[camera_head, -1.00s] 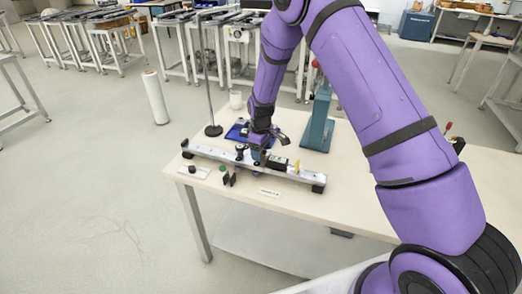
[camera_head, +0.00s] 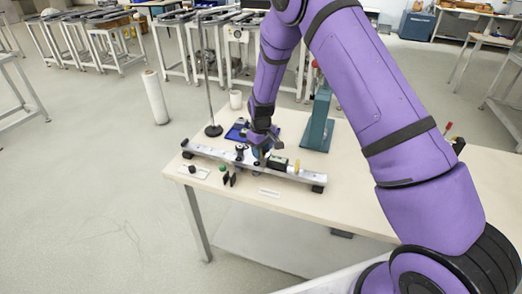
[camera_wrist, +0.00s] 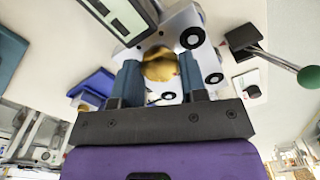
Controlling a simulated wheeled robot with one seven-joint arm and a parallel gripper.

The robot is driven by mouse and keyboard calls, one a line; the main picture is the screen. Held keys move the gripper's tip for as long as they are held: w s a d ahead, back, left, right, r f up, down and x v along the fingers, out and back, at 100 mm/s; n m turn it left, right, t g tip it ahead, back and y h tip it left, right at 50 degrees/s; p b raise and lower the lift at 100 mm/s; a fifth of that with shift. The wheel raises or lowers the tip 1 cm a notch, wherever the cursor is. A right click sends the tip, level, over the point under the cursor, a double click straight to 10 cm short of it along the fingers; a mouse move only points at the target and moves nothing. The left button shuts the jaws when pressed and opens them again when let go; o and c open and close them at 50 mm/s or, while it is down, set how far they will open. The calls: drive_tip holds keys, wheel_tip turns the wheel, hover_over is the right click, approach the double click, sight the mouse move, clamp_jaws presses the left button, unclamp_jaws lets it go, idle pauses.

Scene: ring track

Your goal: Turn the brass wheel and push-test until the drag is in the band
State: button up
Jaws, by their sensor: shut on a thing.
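The brass wheel (camera_wrist: 160,66) shows in the wrist view between the two blue-grey fingers of my gripper (camera_wrist: 158,82). The fingers are shut on it, one on each side. The wheel sits at a pale metal carriage (camera_wrist: 185,30) with black rollers. A box with a pale display (camera_wrist: 125,16) is beside it; its reading is not legible. In the head view my gripper (camera_head: 262,152) is low over the metal track (camera_head: 215,154) on the table, and the wheel is hidden there.
A lever with a green knob (camera_wrist: 308,76) stands right of the carriage in the wrist view. A teal press (camera_head: 318,125) and a black-based stand (camera_head: 213,130) rise behind the track. A blue tray (camera_head: 236,131) lies behind it.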

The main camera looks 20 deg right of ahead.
drive_tip(key=shift+m, duration=1.2)
drive_tip(key=o, duration=0.9)
drive_tip(key=shift+r, duration=0.15)
wheel_tip(320, 180, up, 11)
drive_tip(key=shift+f, duration=0.2)
